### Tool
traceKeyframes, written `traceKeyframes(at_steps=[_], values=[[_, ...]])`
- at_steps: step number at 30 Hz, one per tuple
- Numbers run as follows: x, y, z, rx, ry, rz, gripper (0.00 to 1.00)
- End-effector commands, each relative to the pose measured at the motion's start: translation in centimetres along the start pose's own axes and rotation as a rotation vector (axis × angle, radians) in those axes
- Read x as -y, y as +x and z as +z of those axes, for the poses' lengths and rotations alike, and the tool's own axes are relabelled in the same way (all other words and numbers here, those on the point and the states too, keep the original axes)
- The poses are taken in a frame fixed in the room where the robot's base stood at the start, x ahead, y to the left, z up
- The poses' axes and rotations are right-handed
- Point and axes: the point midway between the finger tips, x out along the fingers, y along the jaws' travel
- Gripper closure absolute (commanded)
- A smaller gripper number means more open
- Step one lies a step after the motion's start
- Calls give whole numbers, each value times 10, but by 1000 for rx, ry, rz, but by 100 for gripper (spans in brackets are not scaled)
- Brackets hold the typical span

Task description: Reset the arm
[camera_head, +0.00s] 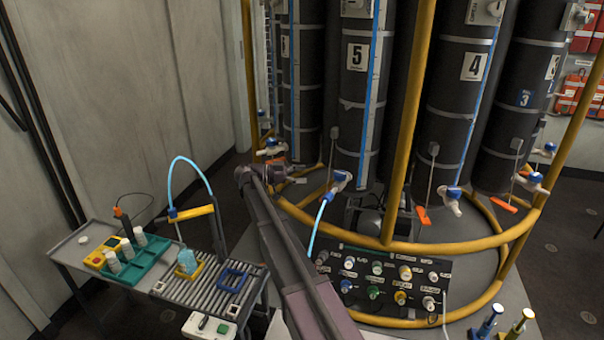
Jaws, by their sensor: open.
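My arm rises from the bottom middle of the view and reaches up and back to an elbow-like joint left of the tall black cylinder marked 5. My gripper (299,180) is at the far end of the arm, small and dark, pointing right in front of the cylinders' lower part. It is open, and I see nothing held in it. Its fingers are hard to make out at this size.
Yellow rails (407,125) surround the cylinders (357,90). A dark valve panel (378,268) sits in front.

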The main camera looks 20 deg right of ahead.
Motion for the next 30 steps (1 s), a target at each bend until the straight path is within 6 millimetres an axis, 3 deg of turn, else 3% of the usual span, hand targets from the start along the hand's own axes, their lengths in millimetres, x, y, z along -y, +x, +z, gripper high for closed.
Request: traceKeyframes(at_steps=[8, 14, 22, 30], values=[[-4, 3, 2, 16, -22, -3, 4], [-25, 15, 17, 114, -161, -29, 4], [-81, 34, 59, 378, -529, -154, 4], [-147, 35, 102, 652, -900, -398, 4]])
